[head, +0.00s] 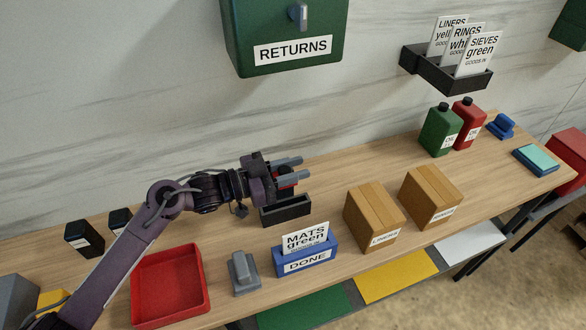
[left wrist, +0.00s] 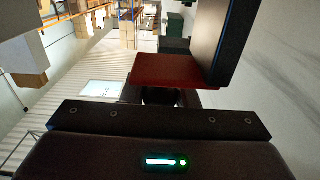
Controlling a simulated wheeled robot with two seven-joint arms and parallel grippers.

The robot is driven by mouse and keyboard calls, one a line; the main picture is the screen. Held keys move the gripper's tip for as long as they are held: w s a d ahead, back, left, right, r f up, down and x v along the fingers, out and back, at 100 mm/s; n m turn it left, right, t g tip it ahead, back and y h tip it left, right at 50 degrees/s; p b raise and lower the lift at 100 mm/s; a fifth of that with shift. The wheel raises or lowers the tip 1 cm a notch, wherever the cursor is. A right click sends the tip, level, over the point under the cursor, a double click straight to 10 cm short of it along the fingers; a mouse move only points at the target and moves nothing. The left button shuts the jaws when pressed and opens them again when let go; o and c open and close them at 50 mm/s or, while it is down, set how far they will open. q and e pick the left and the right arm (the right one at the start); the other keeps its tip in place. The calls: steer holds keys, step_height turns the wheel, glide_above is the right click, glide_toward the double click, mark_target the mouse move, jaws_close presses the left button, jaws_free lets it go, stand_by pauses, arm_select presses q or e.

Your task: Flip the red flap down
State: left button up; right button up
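The red flap (left wrist: 172,70) shows in the left wrist view as a flat red panel beside a tall dark panel (left wrist: 222,40). In the head view only a little red (head: 287,184) shows under my left gripper, which hides most of it. My left gripper (head: 304,167) points right above the back of a small black open box (head: 287,211). Its two grey fingers are apart, with no object seen between them. I cannot tell whether it touches the flap. My right gripper is not in view.
A red tray (head: 205,281), a grey block (head: 243,274) and the blue DONE holder (head: 306,262) stand along the front. Two cardboard boxes (head: 373,216) (head: 431,195) stand to the right. The green RETURNS box (head: 288,25) hangs above. Bare tabletop (head: 345,172) lies right of the gripper.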

arm_select(q)
steer(key=o, duration=0.4)
steer(key=shift+s+a+f, duration=0.1)
steer(key=shift+a+f, duration=0.05)
steer(key=shift+a, duration=0.2)
steer(key=b+v, duration=0.3)
steer(key=v, duration=0.4)
